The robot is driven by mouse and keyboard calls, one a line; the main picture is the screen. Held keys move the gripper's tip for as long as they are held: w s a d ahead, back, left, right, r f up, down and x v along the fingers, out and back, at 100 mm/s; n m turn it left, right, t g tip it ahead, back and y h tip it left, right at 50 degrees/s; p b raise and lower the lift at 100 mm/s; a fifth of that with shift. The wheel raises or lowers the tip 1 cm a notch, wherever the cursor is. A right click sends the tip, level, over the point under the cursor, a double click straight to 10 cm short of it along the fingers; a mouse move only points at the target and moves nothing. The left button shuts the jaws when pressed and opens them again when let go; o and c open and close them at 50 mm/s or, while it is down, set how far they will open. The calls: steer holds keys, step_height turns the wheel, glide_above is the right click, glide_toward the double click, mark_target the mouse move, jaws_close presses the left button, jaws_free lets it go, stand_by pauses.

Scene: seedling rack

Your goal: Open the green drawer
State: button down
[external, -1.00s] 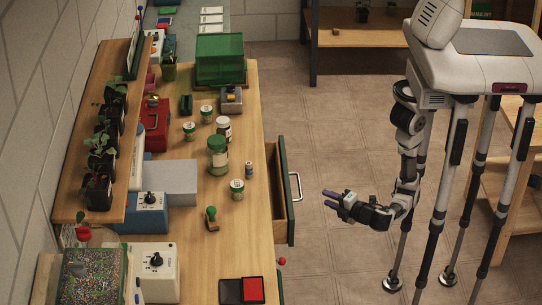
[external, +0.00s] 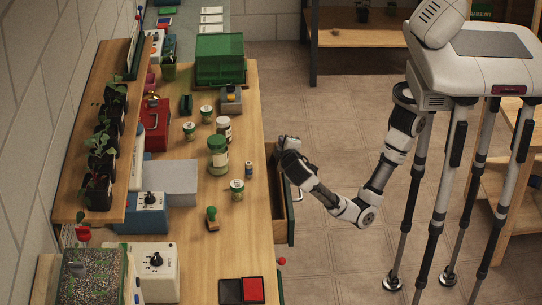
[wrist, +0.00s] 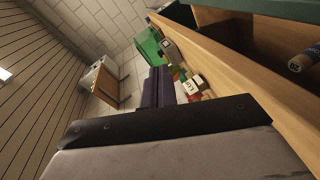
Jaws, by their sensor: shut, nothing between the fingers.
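The green drawer (external: 291,222) stands pulled out from the right side of the wooden workbench, its green front facing the floor side and its wooden inside partly visible. My gripper (external: 287,141) is over the far end of the drawer in the external view, and my wrist hides much of the drawer front. Whether it touches the drawer is unclear. In the wrist view my dark fingers (wrist: 159,86) are together and empty, beside a long wooden panel (wrist: 215,60) with a green strip (wrist: 240,8) beyond it.
The workbench (external: 255,225) holds several jars, a stamp (external: 212,219), a red-and-black pad (external: 242,290) and a green crate (external: 220,58). A labelled vial (wrist: 303,61) shows at the right of the wrist view. The floor right of the drawer is clear.

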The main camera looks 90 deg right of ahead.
steer(key=w+d+r+m+g+y, duration=0.2)
steer(key=w+d+m+g+y, duration=0.1)
steer(key=d+g+y, duration=0.15)
steer(key=w+a+f+y, duration=0.1)
steer(key=a+y, duration=0.1)
steer(key=w+a+f+n+y, duration=0.1)
steer(key=a+f+y, duration=0.1)
steer(key=y, duration=0.1)
steer(key=w+a+f+g+y+b, duration=0.1)
steer(key=a+y, duration=0.1)
steer(key=shift+f+n+y, duration=0.2)
steer(key=shift+n+y, duration=0.05)
steer(key=shift+n, duration=0.15)
steer(key=a+n+y, duration=0.1)
steer(key=a, duration=0.3)
steer(key=a+n+y, duration=0.1)
steer(key=a, duration=0.3)
steer(key=a+n+g+y, duration=0.1)
steer(key=a, duration=0.3)
steer(key=shift+s+a+r, duration=0.1)
steer(key=shift+a+r, duration=0.1)
steer(key=shift+r, duration=0.15)
steer(key=p+x, duration=0.1)
steer(key=x, duration=0.9)
steer(key=shift+a+r, duration=0.1)
steer(key=s+p, duration=0.7)
steer(key=s, duration=1)
steer(key=shift+s, duration=0.4)
steer(key=shift+p, duration=0.3)
